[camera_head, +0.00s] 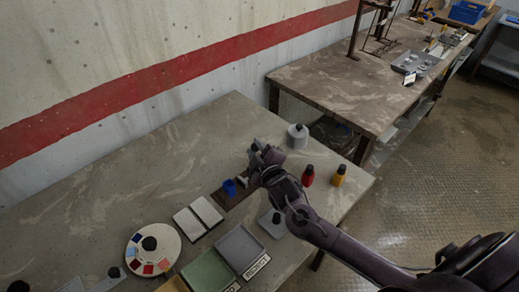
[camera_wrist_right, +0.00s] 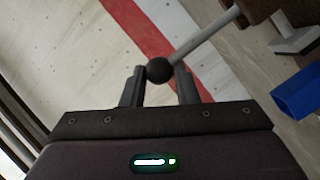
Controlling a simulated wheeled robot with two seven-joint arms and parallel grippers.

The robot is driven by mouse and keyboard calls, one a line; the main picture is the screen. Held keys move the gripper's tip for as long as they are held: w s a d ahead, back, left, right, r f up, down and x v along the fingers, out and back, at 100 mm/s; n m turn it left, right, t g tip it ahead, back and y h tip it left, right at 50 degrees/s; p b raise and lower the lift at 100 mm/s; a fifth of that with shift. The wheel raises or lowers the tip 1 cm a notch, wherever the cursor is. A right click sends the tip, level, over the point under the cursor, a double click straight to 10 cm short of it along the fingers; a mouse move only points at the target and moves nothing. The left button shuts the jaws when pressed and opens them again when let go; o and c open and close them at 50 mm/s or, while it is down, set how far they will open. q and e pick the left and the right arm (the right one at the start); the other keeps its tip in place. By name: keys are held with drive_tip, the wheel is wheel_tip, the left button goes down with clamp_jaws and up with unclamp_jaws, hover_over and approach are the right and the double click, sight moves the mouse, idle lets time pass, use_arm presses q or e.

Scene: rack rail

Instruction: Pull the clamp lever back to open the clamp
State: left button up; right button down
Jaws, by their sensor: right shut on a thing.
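The clamp lever is a grey rod (camera_wrist_right: 208,38) ending in a black ball knob (camera_wrist_right: 159,70) in the right wrist view. My right gripper (camera_wrist_right: 160,88) is shut on the knob, with one finger on each side of it. The rod runs from the knob up and right to a brown part of the clamp (camera_wrist_right: 270,8). In the head view my right gripper (camera_head: 259,158) is over the table beside a blue block (camera_head: 229,187) on a dark base plate (camera_head: 240,195). The gripper and arm hide much of the clamp there. My left gripper is not in view.
A grey cylinder (camera_head: 297,136) stands behind my gripper. A red bottle (camera_head: 308,175) and a yellow bottle (camera_head: 338,175) stand right of my arm. A grey tray (camera_head: 241,249), a green tray (camera_head: 207,272) and a round palette (camera_head: 153,249) lie in front. The table's back left is clear.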

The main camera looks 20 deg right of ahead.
drive_tip(key=shift+s+a+f+n, duration=0.1)
drive_tip(key=shift+s+f+n, duration=0.15)
drive_tip(key=shift+f, duration=0.25)
drive_tip(key=c, duration=1.3)
unclamp_jaws()
drive_tip(key=shift+o, duration=0.8)
drive_tip(key=shift+r, duration=0.25)
drive_tip(key=s+b, duration=0.2)
drive_tip(key=s, duration=0.5)
drive_tip(key=shift+s+r, duration=0.35)
drive_tip(key=shift+r, duration=0.1)
